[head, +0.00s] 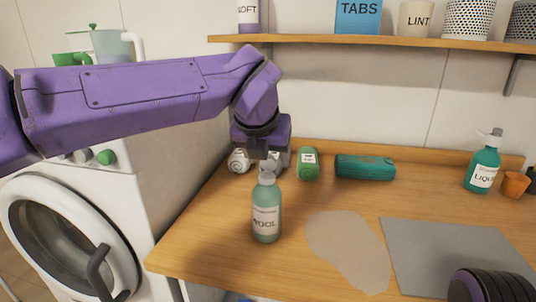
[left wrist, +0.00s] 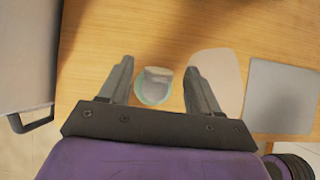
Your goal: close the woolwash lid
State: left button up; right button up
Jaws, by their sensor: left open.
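The woolwash bottle (head: 266,217), pale green with a "WOOL" label, stands upright near the front left of the wooden counter. Its grey lid (head: 267,165) seems to stand up from the cap, partly against the gripper in the head view. In the left wrist view the grey lid (left wrist: 158,74) shows from above over the round pale green bottle top (left wrist: 152,95). My left gripper (head: 268,157) points down above and behind the bottle. In the left wrist view my left gripper (left wrist: 160,66) is open, with one finger on each side of the lid and visible gaps. My right gripper is not visible.
A green container (head: 308,164), a teal case (head: 365,167) and white rolled items (head: 239,161) stand behind the bottle. A beige patch (head: 348,245) and grey mat (head: 455,255) lie to the right. A teal pump bottle (head: 482,168) is far right; a shelf (head: 380,42) hangs above.

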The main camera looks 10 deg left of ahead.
pick_arm(q)
jog(key=v, duration=1)
jog(key=shift+s+r, duration=0.2)
